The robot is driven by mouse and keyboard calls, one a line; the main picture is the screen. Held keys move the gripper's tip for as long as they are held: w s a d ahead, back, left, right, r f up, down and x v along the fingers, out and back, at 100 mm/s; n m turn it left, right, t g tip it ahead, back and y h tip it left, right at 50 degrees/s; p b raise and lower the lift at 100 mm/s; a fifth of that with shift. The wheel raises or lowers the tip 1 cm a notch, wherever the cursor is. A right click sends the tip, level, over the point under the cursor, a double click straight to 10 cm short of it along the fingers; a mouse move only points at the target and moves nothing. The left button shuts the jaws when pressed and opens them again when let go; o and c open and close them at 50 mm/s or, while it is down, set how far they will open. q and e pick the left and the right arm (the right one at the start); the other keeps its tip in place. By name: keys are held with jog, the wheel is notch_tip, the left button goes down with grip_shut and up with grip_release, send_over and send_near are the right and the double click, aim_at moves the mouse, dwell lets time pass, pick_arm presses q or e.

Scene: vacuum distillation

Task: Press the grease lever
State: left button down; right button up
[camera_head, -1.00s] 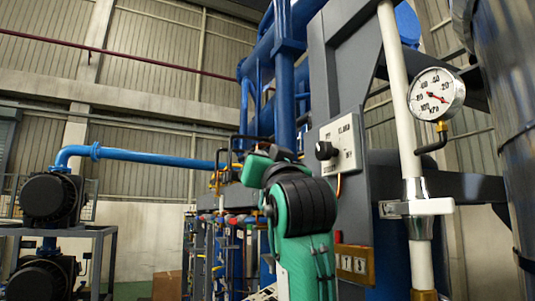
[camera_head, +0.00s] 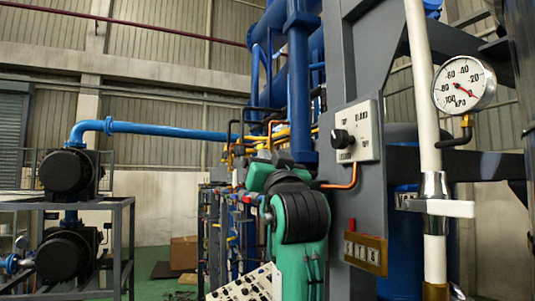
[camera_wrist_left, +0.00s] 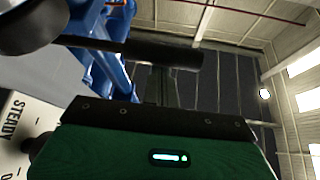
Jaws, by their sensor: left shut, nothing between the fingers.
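I cannot pick out the grease lever with certainty. A white lever-like handle (camera_head: 450,208) sticks out to the right from a bright metal fitting on the white vertical pipe (camera_head: 421,90). My left arm rises in green and black at the middle of the head view, left of the grey column. My left gripper (camera_head: 268,172) is at its top, with its fingertips hard to make out. In the left wrist view, the green gripper body fills the bottom, and its jaws are shut and empty. A dark bar (camera_wrist_left: 135,50) crosses above it. My right gripper is out of view.
A selector panel (camera_head: 357,130) with a black knob is on the grey column (camera_head: 352,50). A pressure gauge (camera_head: 464,85) is at the right. A brass-coloured plate (camera_head: 366,253) is low on the column. Black pumps (camera_head: 68,172) stand on a rack at the left, with open floor between.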

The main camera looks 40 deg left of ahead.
pick_arm(q)
notch_tip(320, 180, down, 8)
jog(key=n+g+y+b, duration=0.1)
jog(key=n+g+b, duration=0.2)
jog(key=b, duration=0.7)
jog(key=shift+w+d+r+n+y+b, duration=0.2)
jog(key=shift+r+n+y+b, duration=0.15)
jog(key=shift+n, duration=0.85)
jog(key=shift+f, duration=0.1)
